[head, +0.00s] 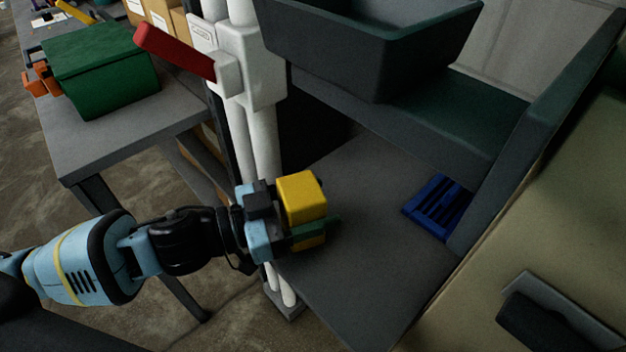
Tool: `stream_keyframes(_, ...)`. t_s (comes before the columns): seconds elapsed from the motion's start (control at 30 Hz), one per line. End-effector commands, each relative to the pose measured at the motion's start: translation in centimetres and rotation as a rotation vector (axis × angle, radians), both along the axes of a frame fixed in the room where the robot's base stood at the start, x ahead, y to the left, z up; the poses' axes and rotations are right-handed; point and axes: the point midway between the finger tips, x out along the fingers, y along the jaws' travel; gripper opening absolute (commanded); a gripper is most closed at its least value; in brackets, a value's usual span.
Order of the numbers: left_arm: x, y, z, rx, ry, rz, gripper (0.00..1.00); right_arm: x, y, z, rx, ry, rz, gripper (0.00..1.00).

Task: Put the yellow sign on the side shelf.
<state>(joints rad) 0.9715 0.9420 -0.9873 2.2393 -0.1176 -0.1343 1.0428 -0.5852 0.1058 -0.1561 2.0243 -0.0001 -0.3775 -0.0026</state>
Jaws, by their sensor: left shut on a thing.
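My left gripper (268,222) is shut on a yellow block-like thing (301,194), which I take to be the yellow sign. A finger crosses its lower part and hides some of it. The gripper holds it at the left front edge of a dark grey shelf (345,270). I cannot tell whether the yellow thing touches the shelf. I cannot tell for certain that this is the side shelf. My right gripper is not in view.
A blue slatted item (438,206) lies at the shelf's right. A dark bin (375,50) stands on the level above. White pipes with a red lever (175,52) stand left of the shelf. A green box (100,68) sits on a grey table (85,150). The shelf's middle is clear.

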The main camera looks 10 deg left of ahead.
Motion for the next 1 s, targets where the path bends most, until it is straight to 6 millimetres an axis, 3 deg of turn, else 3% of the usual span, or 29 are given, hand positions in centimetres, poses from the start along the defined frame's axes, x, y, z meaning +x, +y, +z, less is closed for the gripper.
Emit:
stream_keyframes(0.07,0.0,0.0,-0.3,-0.001,0.002,0.000,0.35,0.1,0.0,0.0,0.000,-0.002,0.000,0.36)
stream_keyframes(0.1,0.0,0.0,-0.3,-0.001,0.001,0.000,0.64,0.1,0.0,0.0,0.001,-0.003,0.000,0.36)
stream_keyframes(0.23,0.0,0.0,-0.3,-0.001,0.001,0.000,0.81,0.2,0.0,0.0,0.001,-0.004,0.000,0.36)
stream_keyframes(0.77,0.0,0.0,0.3,0.000,-0.002,-0.001,0.82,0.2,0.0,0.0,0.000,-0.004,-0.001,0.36)
stream_keyframes(1.0,-1.8,2.7,-0.2,0.003,0.007,0.001,0.82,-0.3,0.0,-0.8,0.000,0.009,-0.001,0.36)
